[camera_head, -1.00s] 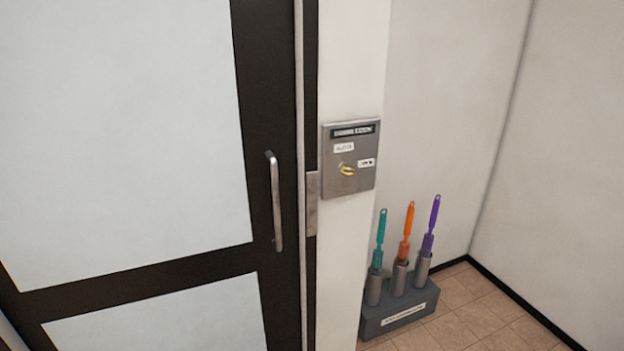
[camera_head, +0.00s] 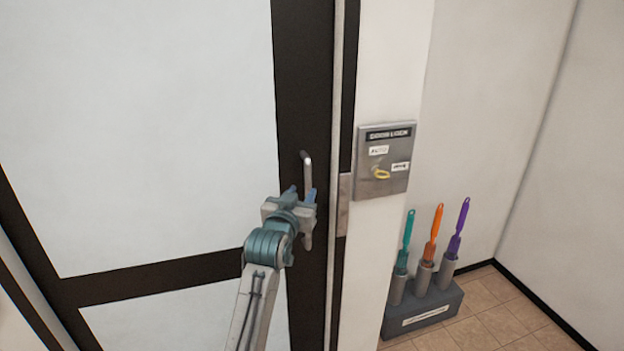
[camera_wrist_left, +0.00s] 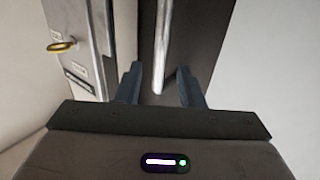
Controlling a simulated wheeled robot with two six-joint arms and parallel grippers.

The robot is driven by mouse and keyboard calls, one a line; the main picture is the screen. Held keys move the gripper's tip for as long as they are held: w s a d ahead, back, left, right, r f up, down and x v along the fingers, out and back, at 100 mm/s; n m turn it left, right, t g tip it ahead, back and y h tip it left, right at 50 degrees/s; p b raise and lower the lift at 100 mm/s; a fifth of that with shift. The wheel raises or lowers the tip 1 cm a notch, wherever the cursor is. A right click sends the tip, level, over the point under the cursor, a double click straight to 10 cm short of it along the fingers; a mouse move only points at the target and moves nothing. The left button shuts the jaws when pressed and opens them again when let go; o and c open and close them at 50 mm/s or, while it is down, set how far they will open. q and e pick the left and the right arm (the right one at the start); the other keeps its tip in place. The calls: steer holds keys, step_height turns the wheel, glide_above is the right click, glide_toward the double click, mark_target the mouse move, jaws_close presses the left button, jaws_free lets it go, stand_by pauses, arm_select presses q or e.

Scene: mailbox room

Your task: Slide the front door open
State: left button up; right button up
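The front door (camera_head: 305,60) has a dark frame with large pale panes and stands at the left and middle of the head view. Its upright metal handle (camera_head: 307,170) is on the dark stile near the right edge; it also shows in the left wrist view (camera_wrist_left: 160,50). My left gripper (camera_head: 305,196) is at the handle's middle and covers part of it. In the left wrist view its two fingers (camera_wrist_left: 159,88) are apart, with the handle's end showing between them. I cannot tell whether they touch it. My right gripper is not in view.
A metal door lock panel (camera_head: 398,150) with a yellow key (camera_head: 381,173) is on the wall right of the door. A grey holder (camera_head: 425,312) with teal, orange and purple handled tools stands on the tiled floor (camera_head: 505,325) at the lower right.

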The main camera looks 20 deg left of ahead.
mark_target(307, 184)
arm_select(q)
steer(key=w+p, duration=0.1)
steer(key=w, duration=0.4)
steer(key=shift+w+r+p, duration=0.1)
steer(key=shift+w+p, duration=0.2)
steer(key=shift+p, duration=0.05)
steer(key=shift+w+a, duration=0.1)
steer(key=shift+w, duration=0.4)
steer(key=shift+c, duration=1)
jaws_close()
